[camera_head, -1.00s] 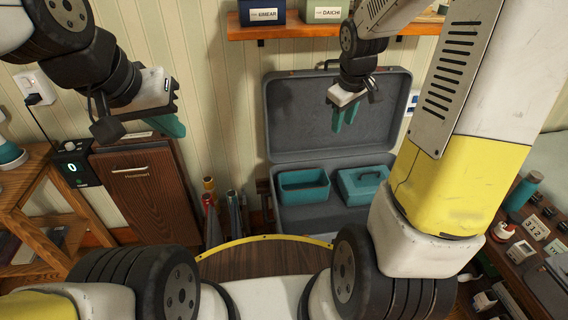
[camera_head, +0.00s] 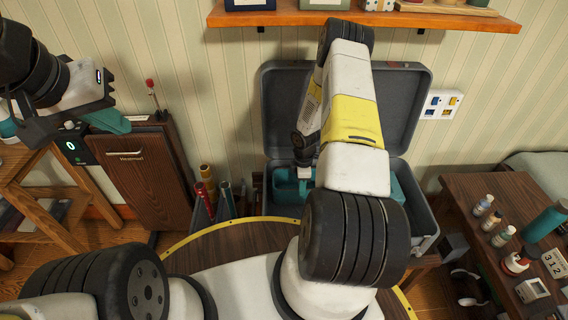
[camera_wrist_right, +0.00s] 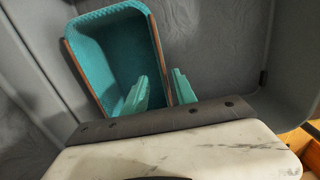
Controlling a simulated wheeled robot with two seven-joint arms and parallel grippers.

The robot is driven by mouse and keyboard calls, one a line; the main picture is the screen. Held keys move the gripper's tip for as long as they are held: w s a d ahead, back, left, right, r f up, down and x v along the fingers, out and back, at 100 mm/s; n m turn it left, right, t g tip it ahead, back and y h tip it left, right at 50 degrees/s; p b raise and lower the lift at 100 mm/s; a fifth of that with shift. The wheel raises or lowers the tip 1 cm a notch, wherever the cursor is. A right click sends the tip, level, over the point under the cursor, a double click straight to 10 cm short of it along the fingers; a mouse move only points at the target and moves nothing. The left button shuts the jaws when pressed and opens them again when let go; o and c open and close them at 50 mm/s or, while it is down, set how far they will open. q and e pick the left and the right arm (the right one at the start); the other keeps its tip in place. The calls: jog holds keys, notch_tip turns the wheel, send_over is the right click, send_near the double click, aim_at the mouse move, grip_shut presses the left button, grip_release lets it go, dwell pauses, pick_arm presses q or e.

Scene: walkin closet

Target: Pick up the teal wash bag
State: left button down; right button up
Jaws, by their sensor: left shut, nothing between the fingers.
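An open-topped teal bag with a brown rim (camera_head: 287,190) lies in the open grey suitcase, partly hidden by my right arm. In the right wrist view this bag (camera_wrist_right: 108,55) is seen from above and looks empty. My right gripper (camera_wrist_right: 160,78) is open, with one teal finger over the inside and the other beyond the right wall, so the rim passes between them. Contact cannot be told. A second teal case (camera_head: 398,200) is mostly hidden behind my right arm.
The suitcase (camera_head: 418,110) stands against the wall, lid up, below a wall shelf (camera_head: 400,20). A wooden cabinet (camera_head: 150,180) and upright rolls (camera_head: 205,180) stand to its left. A table (camera_head: 470,205) with bottles is at right.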

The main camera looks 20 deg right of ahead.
aim_at(299, 203)
jog(key=f, duration=0.7)
jog(key=shift+s+a+f, duration=0.1)
jog(key=shift+s+a, duration=0.15)
jog(key=shift+a, duration=0.05)
jog(key=shift+c, duration=0.2)
grip_shut()
dwell(0.9)
